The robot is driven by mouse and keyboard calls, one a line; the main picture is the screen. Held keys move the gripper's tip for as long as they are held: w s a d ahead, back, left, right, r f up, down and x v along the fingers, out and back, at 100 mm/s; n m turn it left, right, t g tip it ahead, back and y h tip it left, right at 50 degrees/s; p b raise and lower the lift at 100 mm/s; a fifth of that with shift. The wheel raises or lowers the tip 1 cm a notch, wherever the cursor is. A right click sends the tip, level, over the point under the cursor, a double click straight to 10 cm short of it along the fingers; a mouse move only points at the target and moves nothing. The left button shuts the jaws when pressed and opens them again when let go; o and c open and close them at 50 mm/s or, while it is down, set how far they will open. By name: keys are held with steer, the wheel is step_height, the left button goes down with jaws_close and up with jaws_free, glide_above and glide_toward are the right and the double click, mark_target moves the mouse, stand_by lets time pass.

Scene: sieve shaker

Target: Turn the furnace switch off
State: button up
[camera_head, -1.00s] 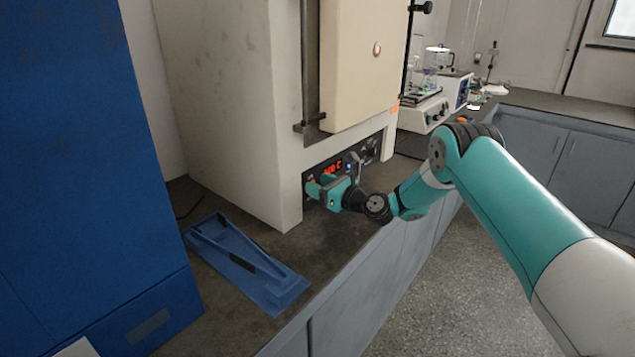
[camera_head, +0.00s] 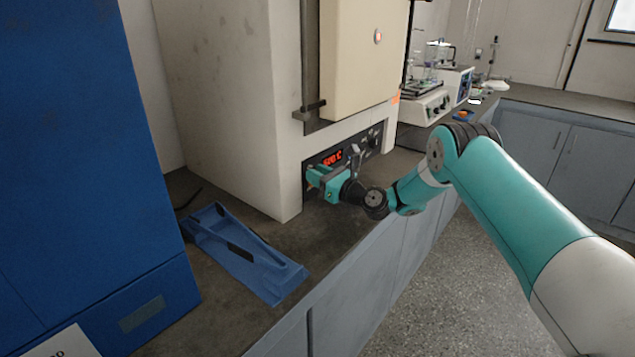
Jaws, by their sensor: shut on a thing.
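The furnace (camera_head: 235,120) is a tall pale cabinet with a cream door (camera_head: 362,60) on the bench. Its dark control panel (camera_head: 372,142) runs along the lower front, with a lit red display (camera_head: 332,158) and knobs to the right of it. My gripper (camera_head: 313,179) is at the left end of the panel, just below the display, shut on the furnace switch. The switch itself is hidden behind the jaws, so its position does not show.
A blue tray-like holder (camera_head: 285,286) lies on the dark bench left of my gripper. A large blue cabinet (camera_head: 90,170) stands at the far left. A white instrument (camera_head: 425,108) with glassware is beyond the furnace. The floor at right is clear.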

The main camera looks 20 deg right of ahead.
steer(key=f+t+y+b, duration=0.1)
steer(key=b, duration=0.2)
steer(key=shift+s+b, duration=0.1)
steer(key=shift+b, duration=0.3)
steer(key=shift+r+t+b, duration=0.1)
steer(key=shift+t+b, duration=0.3)
steer(key=shift+r, duration=0.1)
steer(key=o, duration=0.9)
steer(key=shift+d, duration=0.1)
